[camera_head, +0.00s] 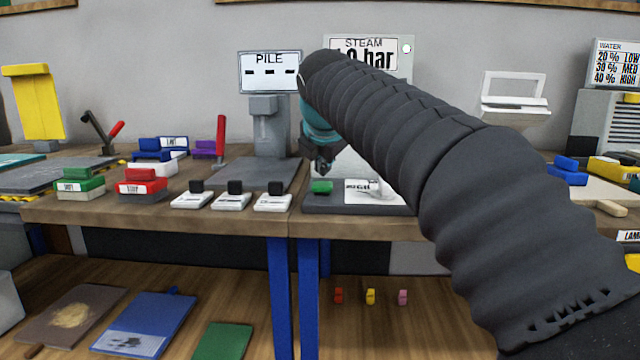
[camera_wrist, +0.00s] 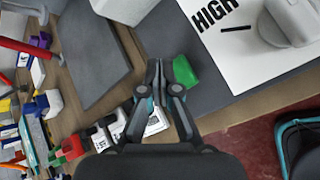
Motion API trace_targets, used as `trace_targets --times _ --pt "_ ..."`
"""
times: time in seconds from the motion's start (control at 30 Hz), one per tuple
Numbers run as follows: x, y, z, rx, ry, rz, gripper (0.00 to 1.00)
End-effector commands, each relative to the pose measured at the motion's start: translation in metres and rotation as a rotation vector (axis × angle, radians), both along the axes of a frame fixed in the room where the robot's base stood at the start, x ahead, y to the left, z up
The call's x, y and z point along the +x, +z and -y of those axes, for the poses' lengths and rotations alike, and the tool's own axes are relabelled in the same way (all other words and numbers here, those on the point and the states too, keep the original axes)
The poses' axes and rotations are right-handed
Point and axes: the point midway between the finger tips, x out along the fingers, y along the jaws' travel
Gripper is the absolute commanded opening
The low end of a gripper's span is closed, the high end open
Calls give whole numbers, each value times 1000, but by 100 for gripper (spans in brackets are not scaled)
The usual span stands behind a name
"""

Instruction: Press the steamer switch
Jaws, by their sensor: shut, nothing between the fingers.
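The steamer switch is a small green block (camera_head: 321,187) at the front left of a dark base plate (camera_head: 335,204) on the bench. It also shows in the wrist view as a green shape (camera_wrist: 185,72). My gripper (camera_head: 323,170) is shut and empty, pointing down just above the green switch. In the wrist view my fingertips (camera_wrist: 157,66) lie just left of the switch. I cannot tell whether they touch it.
A white card marked HIGH (camera_wrist: 225,35) lies beside the switch, with a pale device (camera_wrist: 292,20) on it. Several white blocks with black tops (camera_head: 232,197) stand left. A pile display (camera_head: 270,72) and red lever (camera_head: 221,135) stand behind them. The bench's front edge is close.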

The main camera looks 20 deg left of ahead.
Motion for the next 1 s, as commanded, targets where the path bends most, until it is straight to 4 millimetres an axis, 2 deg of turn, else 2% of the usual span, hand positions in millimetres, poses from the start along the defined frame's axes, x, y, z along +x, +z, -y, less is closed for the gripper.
trace_targets --times 1.0 --pt "0 -9 0 0 0 0 0"
